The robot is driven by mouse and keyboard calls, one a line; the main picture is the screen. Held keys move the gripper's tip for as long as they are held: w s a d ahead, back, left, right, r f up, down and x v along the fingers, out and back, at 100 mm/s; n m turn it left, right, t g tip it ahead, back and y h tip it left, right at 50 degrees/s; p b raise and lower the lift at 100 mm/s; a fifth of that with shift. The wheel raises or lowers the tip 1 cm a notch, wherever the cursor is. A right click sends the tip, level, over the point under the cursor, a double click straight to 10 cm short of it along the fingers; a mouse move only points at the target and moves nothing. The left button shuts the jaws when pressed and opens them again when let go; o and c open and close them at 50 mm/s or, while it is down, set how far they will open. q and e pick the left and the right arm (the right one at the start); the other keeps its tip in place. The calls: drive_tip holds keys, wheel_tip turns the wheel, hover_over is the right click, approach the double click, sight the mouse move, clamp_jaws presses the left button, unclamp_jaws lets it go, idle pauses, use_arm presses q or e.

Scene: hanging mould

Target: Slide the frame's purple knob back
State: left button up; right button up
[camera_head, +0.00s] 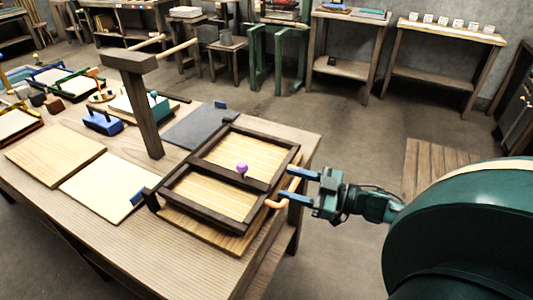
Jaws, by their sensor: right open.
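A purple knob (242,169) stands on the middle bar of a dark wooden frame (181,176), which lies on a light board on the table. My right gripper (284,186) is at the frame's right edge, to the right of the knob and apart from it. Its two blue fingers are spread and point left. An orange curved piece (276,204) shows beside the lower finger; I cannot tell whether they touch. My left gripper is not in the view.
The wooden table (110,246) holds a dark upright post with an arm (146,110) behind the frame. Pale boards (105,190), a blue block (103,122) and a grey slab (197,126) lie to the left and behind. Open floor is right of the table.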

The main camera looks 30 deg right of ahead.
sight(252, 180)
drive_tip(key=shift+n+g+y, duration=0.3)
drive_tip(key=shift+g+y, duration=0.1)
drive_tip(key=shift+g, duration=0.1)
drive_tip(key=x, duration=0.7)
drive_tip(key=w+d+x, duration=0.1)
drive_tip(key=x, duration=0.3)
drive_tip(key=shift+d+r+p, duration=0.1)
drive_tip(key=shift+r+p, duration=0.2)
drive_tip(key=shift+r, duration=0.05)
drive_tip(key=shift+c, duration=0.2)
clamp_jaws()
